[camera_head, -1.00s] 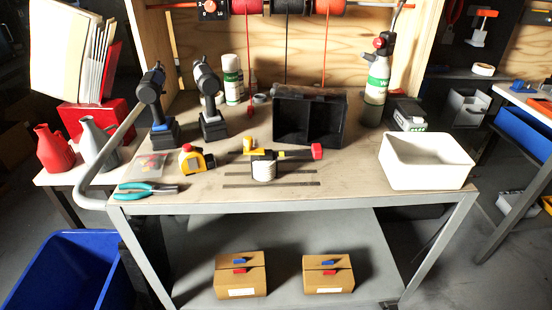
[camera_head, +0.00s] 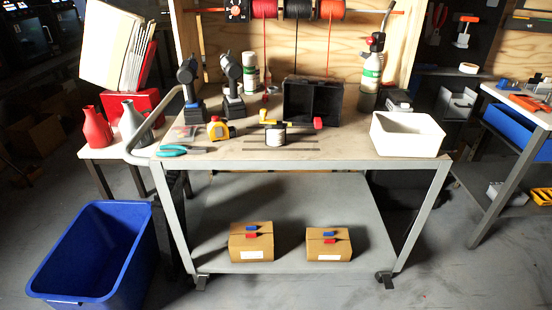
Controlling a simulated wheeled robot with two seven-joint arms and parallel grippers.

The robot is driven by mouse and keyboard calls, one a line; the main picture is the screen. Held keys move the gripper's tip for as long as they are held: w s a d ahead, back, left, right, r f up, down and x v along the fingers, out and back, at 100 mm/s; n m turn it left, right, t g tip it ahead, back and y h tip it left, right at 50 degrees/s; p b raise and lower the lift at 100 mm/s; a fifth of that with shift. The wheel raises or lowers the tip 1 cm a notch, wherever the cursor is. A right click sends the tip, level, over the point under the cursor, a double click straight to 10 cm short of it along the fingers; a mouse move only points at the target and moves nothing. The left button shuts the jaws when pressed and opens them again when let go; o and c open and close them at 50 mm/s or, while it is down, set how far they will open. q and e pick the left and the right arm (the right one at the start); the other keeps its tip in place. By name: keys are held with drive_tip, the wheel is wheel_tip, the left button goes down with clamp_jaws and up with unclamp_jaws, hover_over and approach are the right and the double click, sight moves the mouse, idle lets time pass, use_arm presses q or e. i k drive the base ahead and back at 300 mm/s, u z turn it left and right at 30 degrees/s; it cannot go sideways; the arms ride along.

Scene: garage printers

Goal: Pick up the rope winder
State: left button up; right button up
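What looks like the rope winder (camera_head: 275,136) lies on the worktop near its front middle. It has a white spool, a black body, a yellow handle at its left and a red knob at its right end. Thin dark strips lie on the worktop around it. Nothing is touching it from above. Neither of my grippers shows in the head view.
Close by are a yellow tape measure (camera_head: 218,129), teal pliers (camera_head: 173,151), a black open box (camera_head: 312,103) and a white bin (camera_head: 408,134). Two drills stand at the left. A blue tub (camera_head: 95,252) is on the floor, and two cartons (camera_head: 251,241) sit on the lower shelf.

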sight(275, 136)
drive_tip(key=z, duration=0.75)
drive_tip(key=k, duration=0.2)
drive_tip(key=u, duration=1.75)
drive_tip(key=i, duration=0.9)
